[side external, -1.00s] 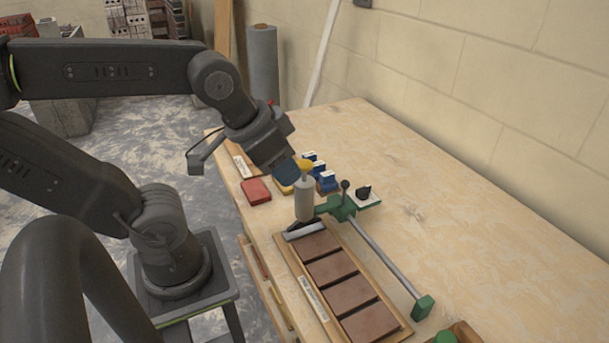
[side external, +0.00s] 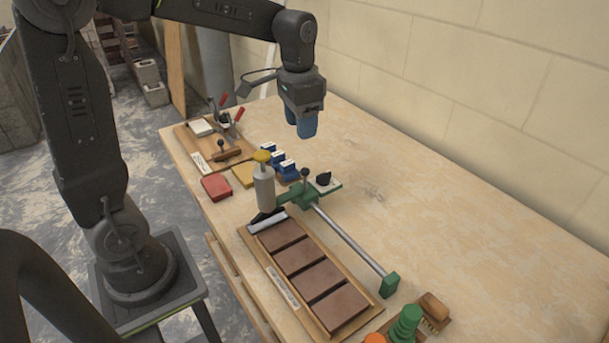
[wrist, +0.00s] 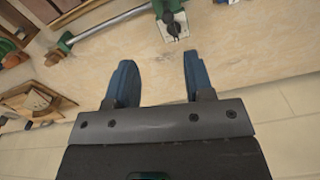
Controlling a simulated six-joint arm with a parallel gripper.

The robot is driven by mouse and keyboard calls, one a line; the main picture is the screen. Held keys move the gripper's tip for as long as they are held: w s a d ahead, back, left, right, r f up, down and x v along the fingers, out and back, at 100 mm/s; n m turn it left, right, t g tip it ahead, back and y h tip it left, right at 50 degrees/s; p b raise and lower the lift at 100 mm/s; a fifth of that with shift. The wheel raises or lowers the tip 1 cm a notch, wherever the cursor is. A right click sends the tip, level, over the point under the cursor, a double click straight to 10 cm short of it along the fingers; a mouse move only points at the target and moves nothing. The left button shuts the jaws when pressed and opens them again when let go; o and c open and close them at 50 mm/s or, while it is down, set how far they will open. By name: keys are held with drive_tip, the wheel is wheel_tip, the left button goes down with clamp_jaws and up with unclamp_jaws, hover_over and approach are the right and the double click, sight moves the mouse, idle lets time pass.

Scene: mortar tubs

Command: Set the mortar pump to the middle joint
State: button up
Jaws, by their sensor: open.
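The mortar pump (side external: 264,190), a pale upright cylinder with a yellow cap and a dark nozzle, stands at the far end of the brick tray (side external: 348,332). Its nozzle is by the pale metal strip (side external: 268,222), before the first brown brick (side external: 281,234). The joints are dark gaps between the bricks; the middle one (side external: 308,271) is well away from the pump. My gripper (side external: 307,133) is open and empty, above the table, apart from the pump. Its blue fingers also show spread in the wrist view (wrist: 159,62). I cannot make out the pump there.
A green clamp (side external: 293,196) beside the pump joins a metal rail (side external: 348,238) with a green end block (side external: 389,285). A black knob (side external: 324,180) sits on a white plate.

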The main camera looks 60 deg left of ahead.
sight(305, 168)
drive_tip(key=shift+g, duration=0.3)
drive_tip(key=f, duration=0.5)
drive_tip(key=w+f, duration=0.1)
drive_tip(key=f, duration=0.4)
drive_tip(key=a+f, duration=0.1)
drive_tip(key=f, duration=0.4)
drive_tip(key=shift+w, duration=0.35)
clamp_jaws()
